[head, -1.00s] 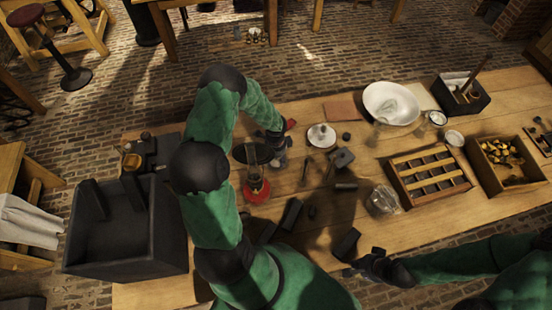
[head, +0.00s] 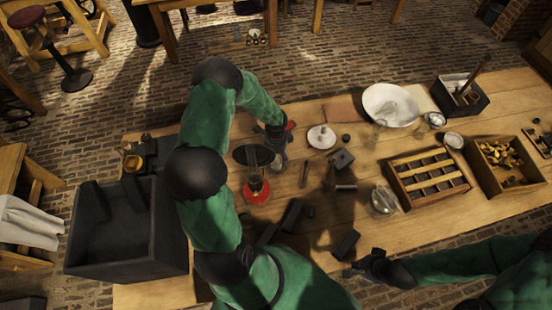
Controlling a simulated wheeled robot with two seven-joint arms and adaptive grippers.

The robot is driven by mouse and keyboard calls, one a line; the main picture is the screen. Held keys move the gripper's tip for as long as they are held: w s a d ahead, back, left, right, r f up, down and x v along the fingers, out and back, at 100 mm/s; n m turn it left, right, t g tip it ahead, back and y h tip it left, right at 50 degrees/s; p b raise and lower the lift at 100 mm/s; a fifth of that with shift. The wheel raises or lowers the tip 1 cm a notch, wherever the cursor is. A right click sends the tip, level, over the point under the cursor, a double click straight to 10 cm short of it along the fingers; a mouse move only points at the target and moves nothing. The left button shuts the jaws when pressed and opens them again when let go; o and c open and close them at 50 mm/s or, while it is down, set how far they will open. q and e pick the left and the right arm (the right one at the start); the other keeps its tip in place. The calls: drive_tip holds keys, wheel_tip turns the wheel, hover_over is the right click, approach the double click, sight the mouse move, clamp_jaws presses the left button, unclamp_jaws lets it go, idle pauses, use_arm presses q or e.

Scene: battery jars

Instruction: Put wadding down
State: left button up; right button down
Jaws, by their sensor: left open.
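I cannot make out any wadding for certain in the head view. My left gripper (head: 283,141) is open over the back of the table, between a dark round disc (head: 253,155) and a white round lid-like piece (head: 321,137). A small red part shows beside it; its fingertips are too small and dark to tell whether anything touches them. My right gripper (head: 358,268) is low at the table's front edge, near a dark block (head: 346,245); its fingers are not clear.
A red-based glass lamp (head: 256,190) stands near my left forearm. A white bowl (head: 391,105), a glass jar (head: 384,200), a slotted wooden rack (head: 428,177) and a wooden crate (head: 480,176) stand to the right. A large dark bin (head: 125,245) stands at left.

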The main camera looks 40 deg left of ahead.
sight(276, 158)
use_arm(q)
wheel_tip(276, 158, up, 8)
drive_tip(key=shift+s+f+p, duration=0.1)
drive_tip(key=shift+p, duration=0.3)
idle(0.4)
